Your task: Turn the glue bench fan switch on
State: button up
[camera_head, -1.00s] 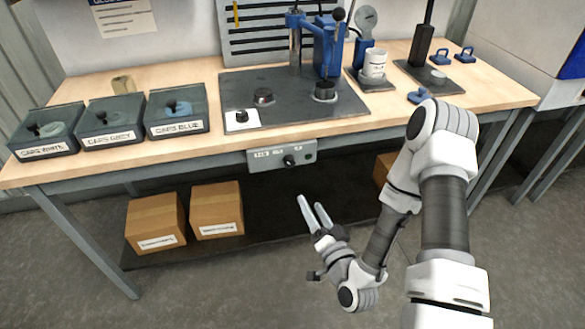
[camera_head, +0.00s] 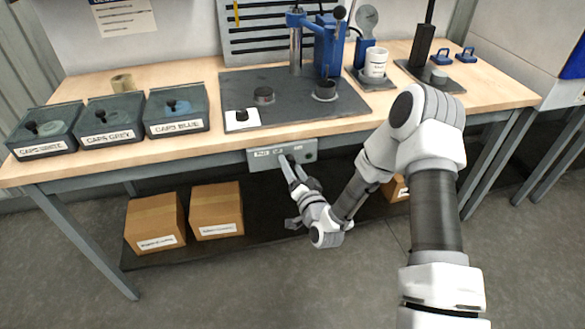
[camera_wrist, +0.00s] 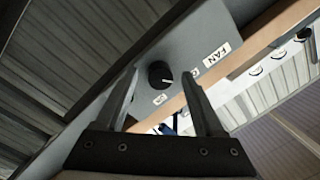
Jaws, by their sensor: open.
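The fan switch is a round black knob (camera_wrist: 160,74) with a white pointer line, on a grey box (camera_head: 265,160) under the front edge of the bench. In the wrist view a label reading FAN (camera_wrist: 216,55) is on the box, with smaller labels closer to the knob, hard to read. My gripper (camera_head: 290,161) is open in front of the box. In the wrist view its two fingers (camera_wrist: 158,88) stand on either side of the knob, apart from it as far as I can tell. In the head view the fingers hide the knob.
The wooden bench top (camera_head: 330,137) overhangs just above the box. Caps bins (camera_head: 110,120) stand at the left, a blue press (camera_head: 328,45) at the back. Cardboard boxes (camera_head: 216,210) sit on the lower shelf. The floor in front is clear.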

jog(key=shift+c, duration=0.2)
grip_shut()
dwell(0.3)
jog(key=m+b, duration=0.2)
jog(key=m, duration=0.1)
jog(key=shift+f, duration=0.15)
jog(key=m+t+b, duration=0.1)
jog(key=m+b, duration=0.1)
jog(key=m, duration=0.2)
jog(key=shift+m+b, duration=0.3)
jog(key=shift+b, duration=0.05)
jog(key=m+b, duration=0.1)
jog(key=m, duration=0.2)
jog(key=shift+m+h, duration=0.3)
jog(key=shift+m, duration=0.1)
jog(key=shift+a+m+t+b, duration=0.1)
jog(key=shift+m+t+b, duration=0.3)
jog(key=shift+m, duration=1.2)
jog(key=shift+r, duration=0.2)
